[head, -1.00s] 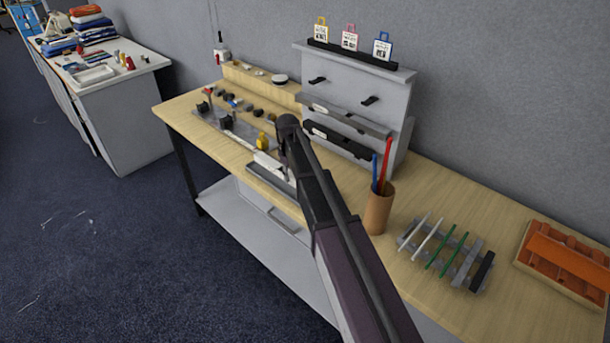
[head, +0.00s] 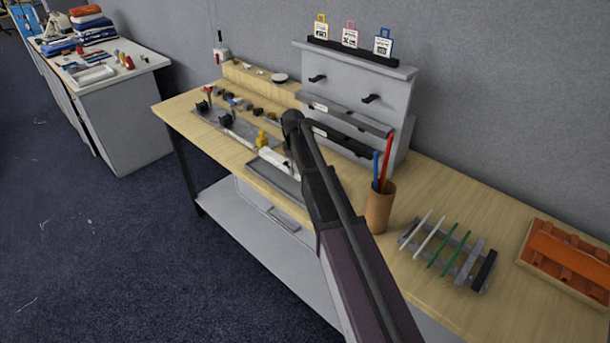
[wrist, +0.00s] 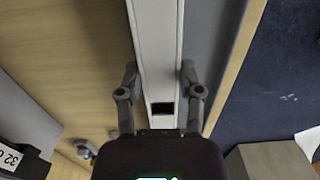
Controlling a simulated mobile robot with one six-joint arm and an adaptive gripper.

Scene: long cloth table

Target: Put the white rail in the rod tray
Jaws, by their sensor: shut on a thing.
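The white rail (wrist: 155,45) is long and straight, with a dark square opening in its near end. My gripper (wrist: 159,82) is shut on it near that end, one finger on each side, in the wrist view. In the head view the white rail (head: 277,158) shows left of my arm, which hides its right end. A shallow grey tray (head: 262,181), apparently the rod tray, lies along the table's front edge. Its grey surface (wrist: 207,40) shows right of the rail in the wrist view. I cannot tell the height of the rail above the tray.
A grey stand (head: 345,90) with shelves rises behind. Right of my arm are a brown cup (head: 380,212) with red and blue sticks, a rack (head: 468,262) of white and green rods, and an orange tray (head: 565,262). A yellow piece (head: 264,140) is close to the rail.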

